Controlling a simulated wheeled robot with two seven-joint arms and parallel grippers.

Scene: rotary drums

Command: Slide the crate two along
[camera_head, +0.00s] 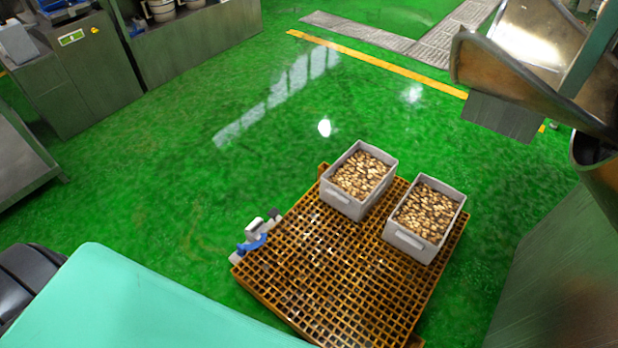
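Two grey crates stand side by side on an orange-brown grid platform (325,275). The left crate (343,203) sits at the platform's far corner, and the right crate (410,246) sits along its right side. A narrow gap of grid lies between them. Both are upright, open on top and filled with small brown and cream pieces. The near and left part of the grid is bare. I see neither of my grippers in this view, and nothing touches the crates.
A small white and blue item with dark ends (256,236) rests at the platform's left edge. A metal chute (530,75) hangs at the upper right. Steel cabinets (85,75) stand at the upper left. A teal surface (125,300) fills the lower left. Green floor between is clear.

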